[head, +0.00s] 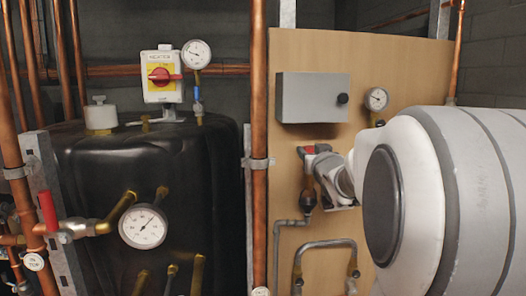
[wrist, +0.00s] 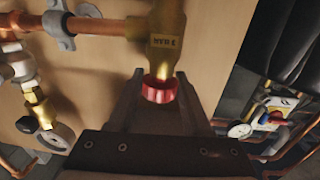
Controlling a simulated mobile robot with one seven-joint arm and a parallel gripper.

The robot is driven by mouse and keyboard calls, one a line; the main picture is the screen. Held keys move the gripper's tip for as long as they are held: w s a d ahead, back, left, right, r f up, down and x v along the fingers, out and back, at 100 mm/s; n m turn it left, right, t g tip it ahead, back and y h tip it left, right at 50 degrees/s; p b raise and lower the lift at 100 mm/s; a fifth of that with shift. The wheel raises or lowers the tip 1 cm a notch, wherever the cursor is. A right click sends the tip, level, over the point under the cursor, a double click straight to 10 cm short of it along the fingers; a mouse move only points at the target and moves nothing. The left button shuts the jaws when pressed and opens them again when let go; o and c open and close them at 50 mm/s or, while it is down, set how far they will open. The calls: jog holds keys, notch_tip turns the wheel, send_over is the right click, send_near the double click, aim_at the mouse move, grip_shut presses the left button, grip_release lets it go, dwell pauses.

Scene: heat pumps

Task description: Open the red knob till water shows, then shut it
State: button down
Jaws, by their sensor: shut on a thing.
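The red knob (wrist: 158,90) sits on the end of a brass valve (wrist: 165,30) in the wrist view. The dark fingers of my gripper (wrist: 157,86) stand on both sides of the knob and are shut on it. In the head view my gripper (head: 318,154) is at the wooden board, beside a small red patch above a brass fitting (head: 308,188). My wrist hides part of that spot. I see no water in either view.
A grey box (head: 312,98) and a gauge (head: 376,99) are on the board (head: 360,55) above my gripper. A vertical copper pipe (head: 258,120) runs to its left. A black tank (head: 190,200) with a red-handled valve (head: 47,211) stands further left.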

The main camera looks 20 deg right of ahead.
jog(key=shift+f+h+b, duration=0.2)
jog(key=shift+h+b, duration=0.1)
jog(key=shift+b, duration=1.5)
jog(key=b, duration=0.3)
jog(key=m+h+b, duration=0.1)
jog(key=b, duration=0.2)
jog(key=shift+s+d+r+g+h, duration=0.1)
jog(key=shift+d+r+g+h, duration=0.1)
jog(key=shift+d+g+h, duration=0.1)
jog(key=b, duration=0.3)
jog(key=shift+a+r+m, duration=0.1)
jog(key=shift+a+m, duration=0.05)
jog(key=shift+m, duration=0.15)
jog(key=shift+c, duration=1.8)
grip_release()
jog(key=shift+a, duration=0.15)
